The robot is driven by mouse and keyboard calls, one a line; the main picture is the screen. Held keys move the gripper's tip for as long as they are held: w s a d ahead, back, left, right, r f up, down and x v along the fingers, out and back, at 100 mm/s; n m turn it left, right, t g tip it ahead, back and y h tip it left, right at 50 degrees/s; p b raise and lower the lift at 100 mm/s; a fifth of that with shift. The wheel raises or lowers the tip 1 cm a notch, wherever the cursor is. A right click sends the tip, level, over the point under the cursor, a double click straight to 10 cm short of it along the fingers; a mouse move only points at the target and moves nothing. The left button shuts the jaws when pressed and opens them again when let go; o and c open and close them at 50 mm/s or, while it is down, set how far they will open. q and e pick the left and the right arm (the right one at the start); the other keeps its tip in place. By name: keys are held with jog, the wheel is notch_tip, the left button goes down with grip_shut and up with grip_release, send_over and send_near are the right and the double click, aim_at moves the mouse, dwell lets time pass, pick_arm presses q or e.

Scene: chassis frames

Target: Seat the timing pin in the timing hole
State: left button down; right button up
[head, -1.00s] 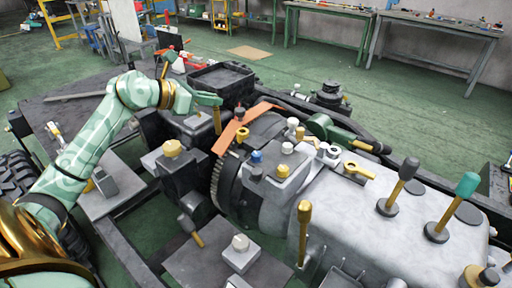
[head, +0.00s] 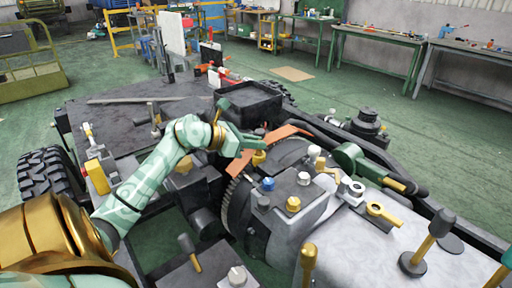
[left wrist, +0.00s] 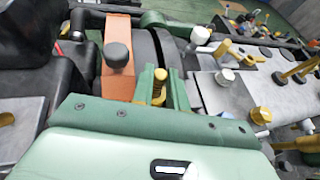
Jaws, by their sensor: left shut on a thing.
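My left gripper (head: 258,147) reaches in over the orange strip beside the toothed flywheel (head: 238,205). It is shut on the gold timing pin (left wrist: 159,88), seen between the two green fingers in the left wrist view. In the head view a yellow collar (head: 259,158) shows right under the fingertips; I take it as the timing hole's rim. The gripper hides most of the pin, and I cannot tell whether the pin's tip is above the hole or in it. My right gripper is not in view.
The orange strip (left wrist: 117,75) with a dark round knob lies beside the fingers. A black open tray (head: 248,103) stands behind the gripper. Blue (head: 268,184) and gold (head: 293,204) caps and a green cylinder (head: 357,162) stand to the right. Grey housing lies further right.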

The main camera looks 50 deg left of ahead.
pick_arm(q)
jog(key=shift+f, duration=0.4)
jog(key=shift+r, duration=0.1)
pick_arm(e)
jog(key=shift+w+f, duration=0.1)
pick_arm(q)
jog(key=c, duration=1.4)
grip_release()
